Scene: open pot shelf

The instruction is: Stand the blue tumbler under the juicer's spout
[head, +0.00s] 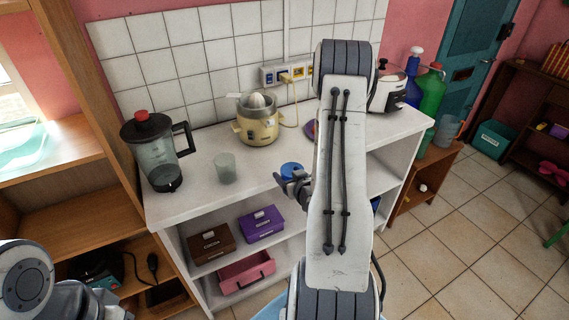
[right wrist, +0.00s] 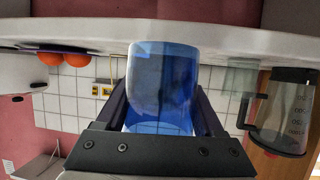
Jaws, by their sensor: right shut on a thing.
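The blue tumbler (head: 292,169) is at the front of the white counter, mostly hidden behind my right arm and gripper. My right gripper (head: 290,183) is shut on it. In the right wrist view the blue tumbler (right wrist: 160,85) sits between the two fingers (right wrist: 160,105). I cannot tell whether its bottom touches the counter. The yellow juicer (head: 257,125) stands at the back of the counter against the tiles, behind and left of the tumbler. Its spout is too small to make out clearly. My left gripper is out of view; only part of the left arm shows at lower left.
A white appliance (head: 387,90) stands at the right back. Two oranges (right wrist: 62,59) show in the right wrist view. The counter (head: 205,197) is bare along its front left.

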